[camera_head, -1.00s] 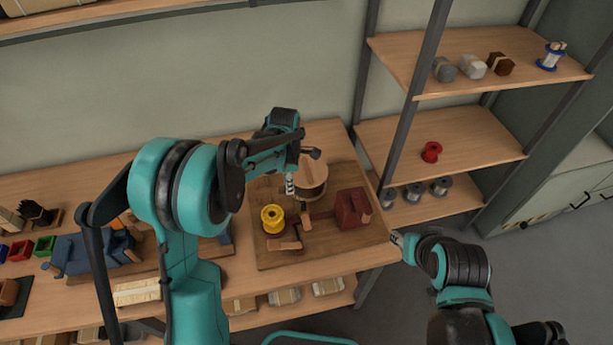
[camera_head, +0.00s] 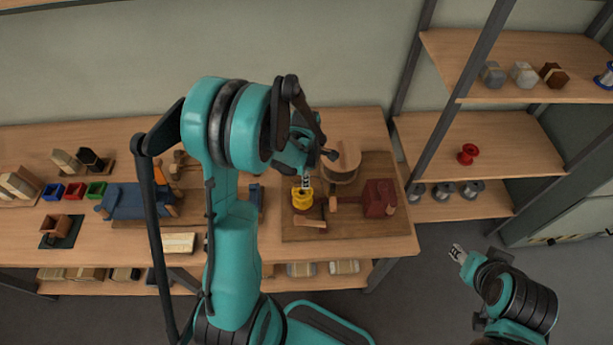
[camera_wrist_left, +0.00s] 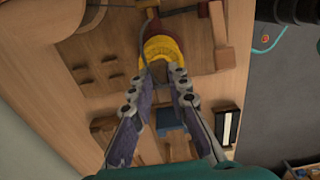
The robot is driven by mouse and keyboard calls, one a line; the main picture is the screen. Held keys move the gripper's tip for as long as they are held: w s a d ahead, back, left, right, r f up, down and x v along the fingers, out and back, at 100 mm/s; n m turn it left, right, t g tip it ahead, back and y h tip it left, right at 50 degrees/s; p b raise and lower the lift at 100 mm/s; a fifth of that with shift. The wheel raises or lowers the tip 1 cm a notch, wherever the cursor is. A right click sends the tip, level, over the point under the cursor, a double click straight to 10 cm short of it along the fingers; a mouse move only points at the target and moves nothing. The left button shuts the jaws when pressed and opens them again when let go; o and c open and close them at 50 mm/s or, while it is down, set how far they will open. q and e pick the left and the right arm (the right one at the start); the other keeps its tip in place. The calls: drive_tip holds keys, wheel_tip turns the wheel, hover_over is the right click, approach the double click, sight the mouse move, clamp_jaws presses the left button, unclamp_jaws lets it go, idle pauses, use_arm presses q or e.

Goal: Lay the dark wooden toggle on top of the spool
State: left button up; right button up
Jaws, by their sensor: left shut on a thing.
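The yellow spool (camera_head: 303,201) stands on the brown board (camera_head: 350,229) on the table. My left gripper (camera_head: 305,184) is directly above it, pointing down, its tips at or just over the spool's top. In the left wrist view the yellow spool (camera_wrist_left: 164,48) shows just beyond the two fingertips (camera_wrist_left: 163,76). The fingers are shut on a small brown piece, seemingly the dark wooden toggle (camera_wrist_left: 158,70), mostly hidden between the tips. Whether it touches the spool I cannot tell. My right gripper (camera_head: 457,252) is empty, out past the table's right edge; its opening is too small to judge.
A wooden block (camera_head: 309,222) lies in front.

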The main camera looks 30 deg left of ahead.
use_arm(q)
drive_tip(key=shift+f, duration=0.6)
drive_tip(key=shift+b, duration=0.4)
drive_tip(key=shift+f+b, duration=0.5)
drive_tip(key=shift+b, duration=0.1)
idle(0.6)
drive_tip(key=shift+f+b, duration=0.15)
drive_tip(key=shift+b, duration=0.15)
drive_tip(key=shift+f+b, duration=0.6)
